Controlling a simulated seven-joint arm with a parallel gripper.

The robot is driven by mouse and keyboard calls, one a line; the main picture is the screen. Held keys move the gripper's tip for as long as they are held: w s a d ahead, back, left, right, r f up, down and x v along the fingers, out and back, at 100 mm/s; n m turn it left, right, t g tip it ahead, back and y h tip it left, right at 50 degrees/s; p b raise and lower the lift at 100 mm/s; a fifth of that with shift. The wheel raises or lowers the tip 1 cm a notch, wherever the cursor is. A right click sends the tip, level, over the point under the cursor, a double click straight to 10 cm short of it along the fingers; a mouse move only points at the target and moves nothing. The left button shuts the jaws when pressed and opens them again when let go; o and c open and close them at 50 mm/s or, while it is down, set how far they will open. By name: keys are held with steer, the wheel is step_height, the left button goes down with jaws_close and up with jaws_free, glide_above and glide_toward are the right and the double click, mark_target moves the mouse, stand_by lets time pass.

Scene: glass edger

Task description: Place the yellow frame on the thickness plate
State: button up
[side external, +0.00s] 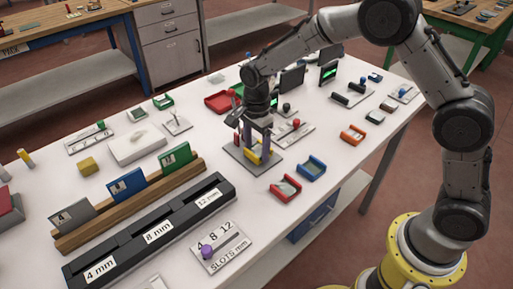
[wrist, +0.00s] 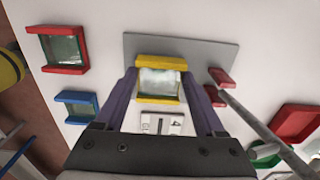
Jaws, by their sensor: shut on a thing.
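The yellow frame (side external: 252,156) is a small U-shaped piece with a clear pane. It sits between the two purple fingers of my gripper (side external: 258,151), which is shut on it. In the wrist view, the yellow frame (wrist: 158,61) lies between the fingertips of my gripper (wrist: 160,84). A flat grey plate with red upright pieces (side external: 269,166) is directly under it, probably the thickness plate. The grey plate (wrist: 200,50) extends behind the frame in the wrist view. The frame is at or just above this plate; I cannot tell whether it touches.
Red (side external: 285,188), blue (side external: 311,168) and orange (side external: 353,134) frames lie to the right. A black slotted rack (side external: 150,235) and a wooden rack with coloured panels (side external: 130,205) stand front left. A rod (wrist: 255,120) crosses near the right finger.

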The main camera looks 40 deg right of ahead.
mark_target(257, 151)
steer(key=shift+f, duration=0.2)
steer(key=shift+f, duration=0.2)
steer(key=o, duration=1.4)
step_height(257, 151, up, 12)
steer(key=shift+r, duration=0.25)
steer(key=s+d+r+n+t, duration=0.2)
steer(key=s+d+r+n, duration=0.25)
steer(key=s+r, duration=0.3)
steer(key=s+d+n+t, duration=0.1)
steer(key=s+n, duration=0.3)
steer(key=s, duration=0.3)
steer(key=s+d+n+t, duration=0.1)
steer(key=s+d+n, duration=0.1)
steer(key=s+n, duration=0.3)
steer(key=s+d+f+n+t, duration=0.1)
steer(key=s+n, duration=0.3)
steer(key=s, duration=0.5)
steer(key=shift+s+d+n+t, duration=0.25)
steer(key=shift+s+t, duration=0.05)
